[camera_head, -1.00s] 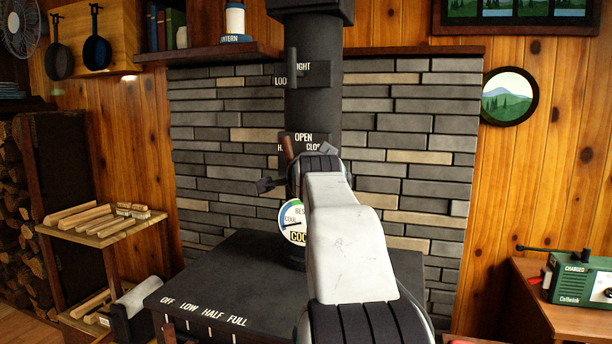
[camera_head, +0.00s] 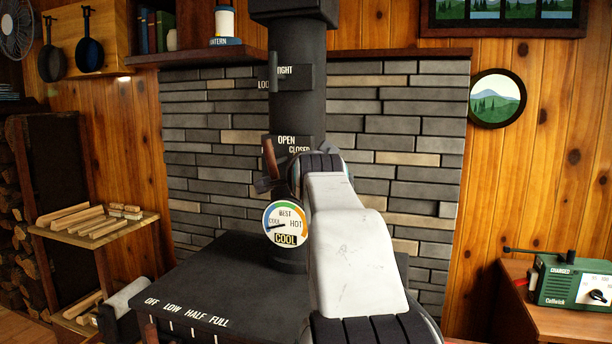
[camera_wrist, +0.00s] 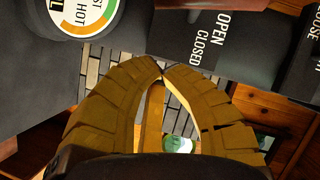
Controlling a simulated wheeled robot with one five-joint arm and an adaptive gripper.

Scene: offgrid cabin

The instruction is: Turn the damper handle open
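The damper handle (camera_head: 269,158) is a brown bar on the black stovepipe (camera_head: 297,105), left of and below the OPEN label (camera_head: 287,141). It stands nearly upright with its top leaning slightly left. CLOSED (camera_head: 299,150) is printed to the lower right. In the wrist view, a brown bar that looks like the handle (camera_wrist: 210,4) crosses the top edge beside the labels. My gripper (camera_wrist: 162,70) has its fingertips together, with nothing seen held between them. The tips look below and apart from the handle. In the head view my arm hides most of the gripper.
The round gauge (camera_head: 285,223) is on the pipe below the handle. A second lever (camera_head: 273,72) sits higher on the pipe. The stove top (camera_head: 225,275) lies below my arm.

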